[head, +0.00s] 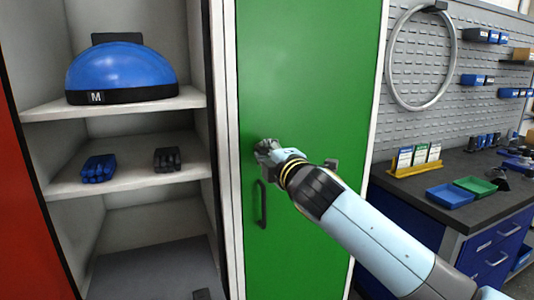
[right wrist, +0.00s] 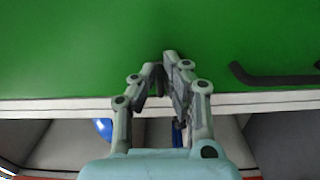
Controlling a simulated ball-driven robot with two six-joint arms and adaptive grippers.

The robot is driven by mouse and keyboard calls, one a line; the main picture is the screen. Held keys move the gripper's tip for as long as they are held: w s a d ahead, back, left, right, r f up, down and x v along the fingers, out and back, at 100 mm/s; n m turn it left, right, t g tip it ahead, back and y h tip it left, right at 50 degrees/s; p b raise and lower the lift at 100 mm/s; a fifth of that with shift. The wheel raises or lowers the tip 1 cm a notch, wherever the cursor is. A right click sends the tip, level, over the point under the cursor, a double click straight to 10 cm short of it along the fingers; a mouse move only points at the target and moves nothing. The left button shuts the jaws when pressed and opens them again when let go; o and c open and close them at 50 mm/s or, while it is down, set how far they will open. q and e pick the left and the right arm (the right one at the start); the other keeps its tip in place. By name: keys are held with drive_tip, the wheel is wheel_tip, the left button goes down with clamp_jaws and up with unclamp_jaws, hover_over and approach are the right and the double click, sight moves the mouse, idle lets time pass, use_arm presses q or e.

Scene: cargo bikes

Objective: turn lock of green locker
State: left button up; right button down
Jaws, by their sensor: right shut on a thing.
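The green locker (head: 300,75) stands shut, its flat green door facing me. The same door fills the top of the right wrist view (right wrist: 70,50). A dark bar handle (head: 262,205) is on the door's left side; it also shows in the right wrist view (right wrist: 270,77). My right gripper (head: 264,150) is at the door just above the handle, near the left edge. Its fingers, also in the right wrist view (right wrist: 164,65), are closed together against the door, shut on the lock. The fingers hide the lock, so its angle cannot be told. My left gripper is not in view.
Left of the door is an open locker with shelves (head: 125,180), holding a blue helmet (head: 120,68), blue gloves (head: 98,168) and dark gloves (head: 167,159). On the right, a workbench (head: 400,200) carries a blue tray (head: 449,195) and a green tray (head: 475,185). A hoop (head: 391,65) hangs above it.

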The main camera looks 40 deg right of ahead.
idle(0.3)
drive_tip(key=c, duration=1.4)
unclamp_jaws()
drive_tip(key=shift+c, duration=0.2)
drive_tip(key=v, duration=1.2)
drive_tip(key=shift+d+f, duration=0.1)
drive_tip(key=shift+f, duration=0.05)
